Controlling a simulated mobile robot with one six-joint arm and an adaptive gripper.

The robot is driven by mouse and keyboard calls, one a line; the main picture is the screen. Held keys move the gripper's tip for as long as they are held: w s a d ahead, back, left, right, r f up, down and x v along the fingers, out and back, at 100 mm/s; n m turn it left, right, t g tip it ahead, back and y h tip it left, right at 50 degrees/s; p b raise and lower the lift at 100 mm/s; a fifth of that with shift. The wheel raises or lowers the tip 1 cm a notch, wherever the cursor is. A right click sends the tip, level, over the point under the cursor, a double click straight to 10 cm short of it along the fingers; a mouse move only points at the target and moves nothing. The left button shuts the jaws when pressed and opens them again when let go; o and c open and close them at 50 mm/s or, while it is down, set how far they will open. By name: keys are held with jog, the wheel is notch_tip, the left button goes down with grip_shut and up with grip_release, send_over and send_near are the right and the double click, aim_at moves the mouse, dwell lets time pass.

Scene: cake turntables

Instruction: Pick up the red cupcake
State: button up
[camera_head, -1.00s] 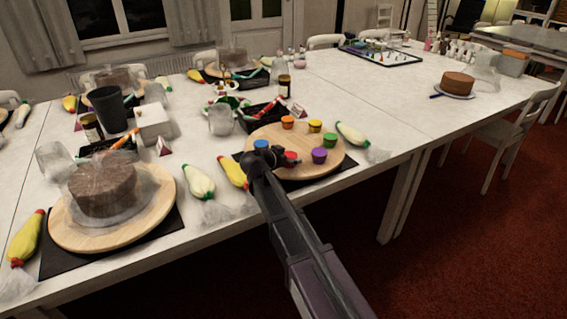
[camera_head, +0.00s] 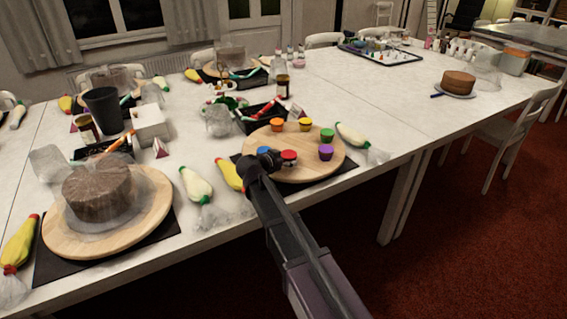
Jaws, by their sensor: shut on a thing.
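The red cupcake (camera_head: 290,156) is at the front of a round wooden turntable (camera_head: 305,176), at the tip of my gripper (camera_head: 279,157). I cannot tell whether the cupcake is lifted off the board. Around it on the turntable are a blue cupcake (camera_head: 262,151) just behind my gripper, a purple cupcake (camera_head: 326,152) to the right, a green cupcake (camera_head: 327,135), a yellow-orange cupcake (camera_head: 306,124) and an orange cupcake (camera_head: 277,125).
Piping bags lie close by: yellow (camera_head: 228,174) and pale green (camera_head: 195,185) at the left, another (camera_head: 351,134) at the right. A wrapped brown cake (camera_head: 97,191) stands on a second turntable at the left. A black tray (camera_head: 258,118) is behind.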

aim_at(286, 156)
jog(key=shift+r, duration=0.15)
notch_tip(286, 156, up, 2)
jog(key=shift+p, duration=1.2)
jog(key=shift+r+p, duration=0.8)
jog(key=shift+r, duration=0.05)
jog(key=s+d, duration=0.1)
jog(key=s, duration=0.4)
jog(key=s+d, duration=0.1)
jog(key=s, duration=0.4)
jog(key=s+d+r+p, duration=0.1)
jog(key=s, duration=0.4)
jog(key=shift+s+d, duration=0.1)
jog(key=shift+s, duration=0.25)
